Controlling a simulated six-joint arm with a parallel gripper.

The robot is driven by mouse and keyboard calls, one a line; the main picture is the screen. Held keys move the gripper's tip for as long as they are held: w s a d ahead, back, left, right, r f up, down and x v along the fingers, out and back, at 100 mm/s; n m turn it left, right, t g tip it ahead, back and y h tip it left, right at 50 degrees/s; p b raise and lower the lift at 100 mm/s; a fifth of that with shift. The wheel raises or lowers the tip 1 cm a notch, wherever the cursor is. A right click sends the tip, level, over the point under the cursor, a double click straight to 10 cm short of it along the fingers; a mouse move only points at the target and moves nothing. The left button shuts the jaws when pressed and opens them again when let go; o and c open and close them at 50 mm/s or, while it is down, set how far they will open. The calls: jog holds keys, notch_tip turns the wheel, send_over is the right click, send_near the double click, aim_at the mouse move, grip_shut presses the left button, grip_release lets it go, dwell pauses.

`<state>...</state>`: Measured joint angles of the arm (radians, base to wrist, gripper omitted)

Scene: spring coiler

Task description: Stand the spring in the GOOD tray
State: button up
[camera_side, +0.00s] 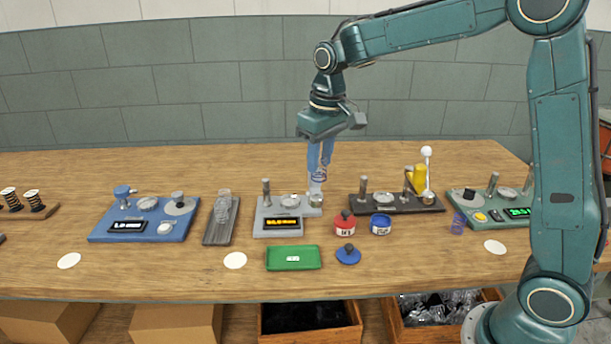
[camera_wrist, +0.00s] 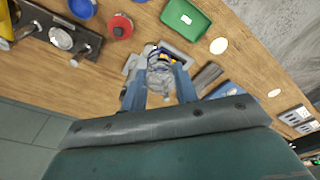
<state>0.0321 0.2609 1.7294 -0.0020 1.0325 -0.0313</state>
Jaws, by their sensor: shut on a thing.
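My gripper (camera_side: 319,176) points down over the right part of the grey device with the amber display (camera_side: 283,225). Its two blue fingers are shut on a small silvery coil, the spring (camera_wrist: 160,78), which shows between the fingertips in the wrist view. The spring's lower end is close above the device; I cannot tell whether it touches. A green tray (camera_side: 293,258) with a small white label lies in front of the device, and it also shows in the wrist view (camera_wrist: 186,19). The label is too small to read. The tray looks empty.
A red lidded pot (camera_side: 344,224) and an open blue pot (camera_side: 381,225) stand right of the tray, with a blue lid (camera_side: 348,255) beside it. A blue machine (camera_side: 146,219) stands left, a dark device (camera_side: 396,204) right. White discs (camera_side: 235,261) lie along the front.

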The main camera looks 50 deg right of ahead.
jog(key=w+a, duration=0.1)
jog(key=a, duration=0.7)
notch_tip(320, 180, down, 12)
jog(key=shift+d+r, duration=0.15)
jog(key=shift+d, duration=0.2)
jog(key=shift+w, duration=0.1)
jog(key=shift+f, duration=2.65)
jog(key=shift+f, duration=0.9)
dwell(0.6)
jog(key=o, duration=1.1)
jog(key=shift+o, duration=0.2)
